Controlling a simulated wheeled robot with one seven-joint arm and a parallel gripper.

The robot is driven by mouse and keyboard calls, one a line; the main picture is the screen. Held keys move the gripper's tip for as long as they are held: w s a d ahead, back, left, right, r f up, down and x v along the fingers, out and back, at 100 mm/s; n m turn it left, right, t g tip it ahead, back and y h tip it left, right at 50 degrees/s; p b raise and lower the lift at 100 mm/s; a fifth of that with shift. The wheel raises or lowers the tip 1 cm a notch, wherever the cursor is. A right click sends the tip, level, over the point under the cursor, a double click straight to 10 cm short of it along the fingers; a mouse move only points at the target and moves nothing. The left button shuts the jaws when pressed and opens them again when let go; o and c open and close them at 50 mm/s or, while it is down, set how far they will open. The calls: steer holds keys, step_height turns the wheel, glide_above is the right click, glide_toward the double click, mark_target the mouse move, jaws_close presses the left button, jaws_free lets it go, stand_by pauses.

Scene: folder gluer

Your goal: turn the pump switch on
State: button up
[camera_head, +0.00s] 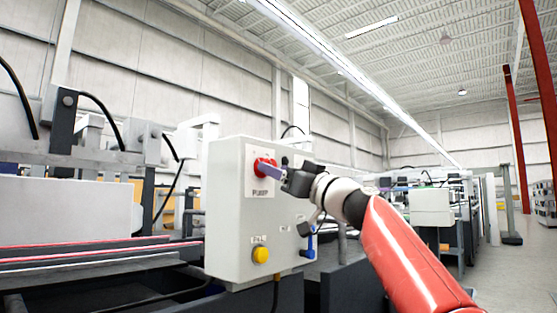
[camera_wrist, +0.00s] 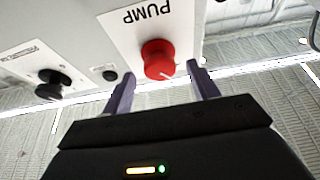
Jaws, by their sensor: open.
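The pump switch is a round red knob (camera_head: 261,163) on a white plate marked PUMP, on the front of a light grey control box (camera_head: 226,215). In the wrist view the red knob (camera_wrist: 158,58) shows upside-down PUMP lettering beside it and a small pale mark on its edge. My gripper (camera_head: 272,172) is at the knob, partly covering it in the head view. In the wrist view my gripper (camera_wrist: 160,70) is open, with one purple finger on each side of the knob. Gaps show between fingers and knob, so I see no clear grip.
A yellow button (camera_head: 260,255) sits lower on the box, and a blue-handled part (camera_head: 309,246) is at its right side. A black knob (camera_wrist: 54,84) on another plate is left in the wrist view. Machine rails (camera_head: 90,260) lie left; open floor is far right.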

steer(key=shift+w+a+r, duration=0.15)
steer(key=shift+w+a, duration=0.2)
steer(key=shift+a, duration=0.05)
steer(key=shift+c, duration=0.2)
steer(key=c, duration=0.9)
steer(key=shift+c, duration=0.2)
